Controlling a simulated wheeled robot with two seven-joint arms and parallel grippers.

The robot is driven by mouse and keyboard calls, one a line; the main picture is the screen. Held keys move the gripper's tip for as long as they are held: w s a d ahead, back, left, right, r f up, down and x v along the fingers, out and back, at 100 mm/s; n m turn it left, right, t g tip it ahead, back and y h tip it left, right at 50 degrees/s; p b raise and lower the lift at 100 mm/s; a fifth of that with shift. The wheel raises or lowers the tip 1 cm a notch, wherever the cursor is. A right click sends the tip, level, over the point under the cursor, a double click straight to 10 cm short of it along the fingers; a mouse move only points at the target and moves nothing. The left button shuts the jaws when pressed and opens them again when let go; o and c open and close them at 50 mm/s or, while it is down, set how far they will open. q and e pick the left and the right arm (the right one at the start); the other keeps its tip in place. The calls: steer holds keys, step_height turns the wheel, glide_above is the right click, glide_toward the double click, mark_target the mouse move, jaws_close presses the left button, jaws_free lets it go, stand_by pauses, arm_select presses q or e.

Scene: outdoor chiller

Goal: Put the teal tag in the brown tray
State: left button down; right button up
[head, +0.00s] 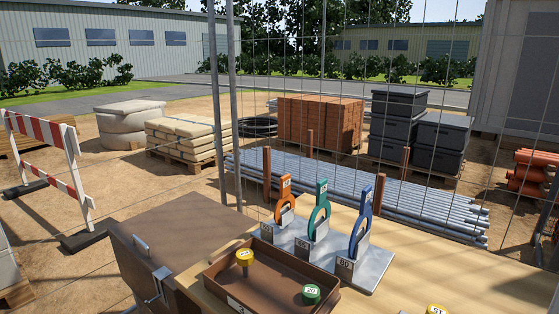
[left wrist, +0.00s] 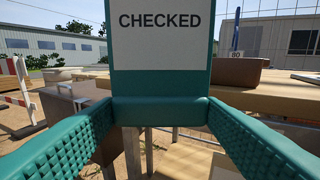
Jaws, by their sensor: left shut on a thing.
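In the left wrist view a teal tag (left wrist: 160,90) with a white CHECKED label fills the centre. My left gripper (left wrist: 160,112) is shut on its lower part, with a ribbed finger on each side. The head view shows neither gripper. There the brown tray (head: 270,283) lies on the wooden table, with a yellow-topped piece (head: 244,259) and a green-topped piece (head: 311,294) in it. A brown box side (left wrist: 228,77) at right in the wrist view may be the tray; the tag hides what is behind it.
Behind the tray a grey rack (head: 376,268) holds upright orange (head: 285,197), teal (head: 320,208) and blue (head: 361,222) looped pieces. A wire fence stands beyond the table. A brown panel box (head: 150,262) is left of the tray. The tabletop right of the rack looks clear.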

arm_select(q)
steer(key=a+r+y, duration=0.1)
steer(key=s+a+r+n+y+p, duration=0.1)
steer(key=s+a+r+n+y, duration=0.1)
steer(key=r, duration=0.1)
steer(key=shift+a+y, duration=0.3)
steer(key=shift+y, duration=0.1)
arm_select(e)
steer(key=shift+s+d+r, duration=0.1)
steer(key=shift+s+r, duration=0.45)
steer(key=shift+r, duration=0.3)
arm_select(q)
steer(key=shift+r, duration=0.1)
